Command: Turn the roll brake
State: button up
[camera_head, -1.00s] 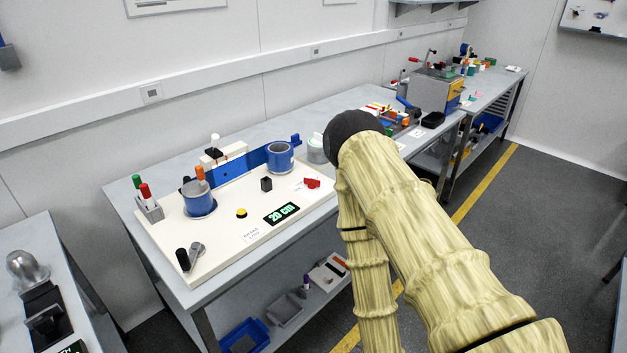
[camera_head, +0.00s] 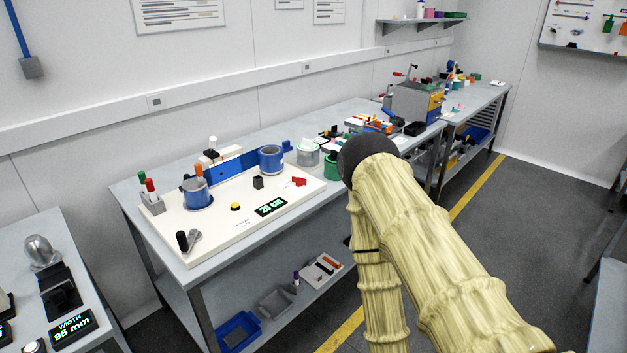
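A cream board (camera_head: 225,226) lies on the near bench. Two blue rolls stand on it: a left roll (camera_head: 197,194) and a right roll (camera_head: 270,160), with a blue strip (camera_head: 232,169) between them. A small red part (camera_head: 299,182) lies near the right roll; it may be the roll brake, but I cannot tell. A grey crank with a black knob (camera_head: 184,241) sits at the board's front left corner. A display (camera_head: 271,207) seems to read 20 cm. My arm fills the right centre, right of the board. My gripper is not in view.
A green cup (camera_head: 331,166) and a clear jar (camera_head: 308,153) stand beside the board, close to my arm. Bins (camera_head: 238,331) sit on the lower shelf. Floor on the right is clear.

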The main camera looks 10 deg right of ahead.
aim_at(300, 182)
jog(key=z, duration=1.6)
jog(key=i, duration=1.05)
jog(key=u, duration=2.45)
